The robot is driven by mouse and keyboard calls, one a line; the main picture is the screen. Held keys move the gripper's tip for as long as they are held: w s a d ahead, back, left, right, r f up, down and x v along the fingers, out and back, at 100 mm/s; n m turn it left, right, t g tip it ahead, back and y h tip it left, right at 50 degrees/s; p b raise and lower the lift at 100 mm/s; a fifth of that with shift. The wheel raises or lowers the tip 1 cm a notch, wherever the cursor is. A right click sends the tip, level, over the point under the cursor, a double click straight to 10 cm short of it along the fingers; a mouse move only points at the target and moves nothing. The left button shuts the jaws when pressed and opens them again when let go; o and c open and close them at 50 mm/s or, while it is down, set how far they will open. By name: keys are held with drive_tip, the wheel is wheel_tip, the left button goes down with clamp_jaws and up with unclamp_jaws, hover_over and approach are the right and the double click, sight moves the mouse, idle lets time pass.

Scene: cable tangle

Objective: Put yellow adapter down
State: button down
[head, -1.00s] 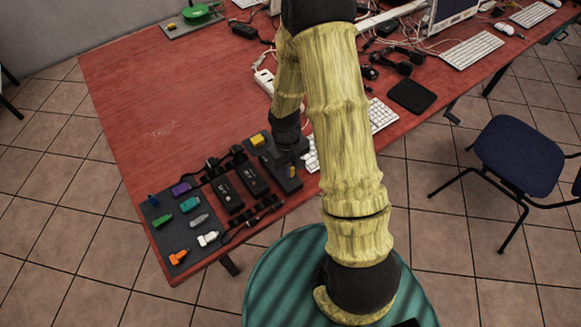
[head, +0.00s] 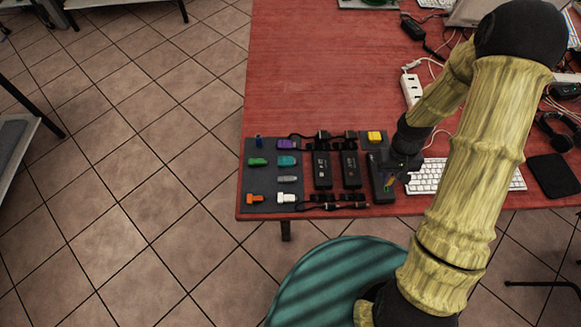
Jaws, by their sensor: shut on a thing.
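My gripper (head: 387,183) is at the right end of the dark mat, beside the rightmost black box (head: 378,176). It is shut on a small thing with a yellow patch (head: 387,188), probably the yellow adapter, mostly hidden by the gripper. I cannot tell whether it touches the box or hangs just above it. Another yellow block (head: 375,137) sits on a grey pad just behind, apart from my gripper.
The dark mat (head: 266,176) on the red table holds purple, teal, green, blue, grey, white and orange connectors, and black boxes (head: 322,170) with cables. A white keyboard (head: 470,176) and power strip (head: 410,88) lie to the right. The table's left part (head: 310,75) is clear.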

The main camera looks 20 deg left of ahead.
drive_tip(key=a, duration=0.3)
drive_tip(key=w+a, duration=0.1)
drive_tip(key=a, duration=0.2)
drive_tip(key=w+a+r, duration=0.1)
drive_tip(key=a, duration=0.2)
drive_tip(key=shift+a, duration=0.25)
drive_tip(key=a, duration=0.6)
drive_tip(key=a+r, duration=0.1)
drive_tip(key=a, duration=0.2)
drive_tip(key=shift+s+b, duration=0.2)
drive_tip(key=shift+b, duration=0.2)
drive_tip(key=s+a+r, duration=0.1)
drive_tip(key=s+a, duration=0.3)
drive_tip(key=a, duration=0.5)
drive_tip(key=s+a+r, duration=0.2)
drive_tip(key=s+a, duration=0.3)
drive_tip(key=a, duration=0.4)
drive_tip(key=shift+a+r+b, duration=0.2)
drive_tip(key=shift+a+b, duration=0.15)
drive_tip(key=shift+a, duration=0.05)
drive_tip(key=shift+f, duration=0.1)
wheel_tip(320, 180, down, 6)
drive_tip(key=shift+f+p, duration=0.1)
drive_tip(key=shift+p, duration=0.3)
drive_tip(key=shift+f, duration=1.8)
